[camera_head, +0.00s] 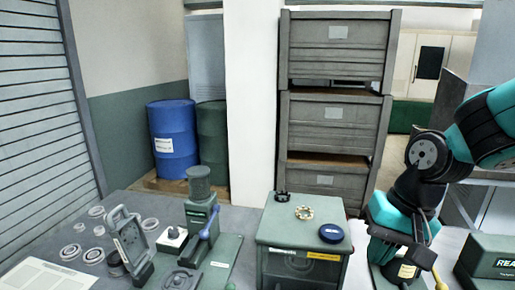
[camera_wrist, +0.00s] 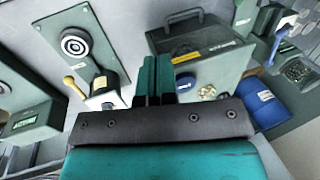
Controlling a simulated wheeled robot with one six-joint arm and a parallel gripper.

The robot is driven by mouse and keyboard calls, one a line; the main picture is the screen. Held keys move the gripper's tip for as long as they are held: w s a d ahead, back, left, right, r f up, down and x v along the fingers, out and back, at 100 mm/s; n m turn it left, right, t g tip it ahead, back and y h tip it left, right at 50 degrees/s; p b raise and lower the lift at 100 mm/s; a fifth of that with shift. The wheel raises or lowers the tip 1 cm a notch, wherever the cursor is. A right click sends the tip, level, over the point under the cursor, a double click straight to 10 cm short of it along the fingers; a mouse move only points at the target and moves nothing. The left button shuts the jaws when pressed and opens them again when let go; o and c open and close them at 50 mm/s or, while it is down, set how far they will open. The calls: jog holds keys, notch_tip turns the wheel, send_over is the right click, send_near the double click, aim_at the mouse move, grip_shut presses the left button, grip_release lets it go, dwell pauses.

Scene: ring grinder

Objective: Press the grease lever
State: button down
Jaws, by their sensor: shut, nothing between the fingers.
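Two levers show, and I cannot tell from any label which is the grease lever. One has a yellow handle (camera_wrist: 75,88) beside a small pale switch box (camera_wrist: 103,88) on a green plate with a round fitting (camera_wrist: 75,45); in the head view this handle (camera_head: 439,279) is at the lower right, just right of my arm's end. The other has a blue handle (camera_head: 210,222) on the green press (camera_head: 198,208) at the left station. My gripper (camera_wrist: 155,60) is shut and empty, its fingers together, apart from both levers. In the head view its fingertips are not clearly visible.
A green cabinet (camera_head: 300,234) stands between the stations, with a dark ring (camera_head: 282,197), a tan ring (camera_head: 304,213) and a blue round part (camera_head: 331,233) on top. A green labelled box (camera_head: 490,262) is at the far right. Loose rings lie on the left table.

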jog(key=s+a+r+n, duration=0.2)
jog(key=s+a+n, duration=0.1)
jog(key=s+n, duration=0.2)
jog(key=s+a+r+n+y, duration=0.1)
jog(key=s+a+n, duration=0.3)
jog(key=s, duration=0.3)
jog(key=shift+s+a+r+n+g, duration=0.15)
jog(key=shift+s+r+n+g, duration=0.05)
jog(key=shift+r+n+g, duration=0.25)
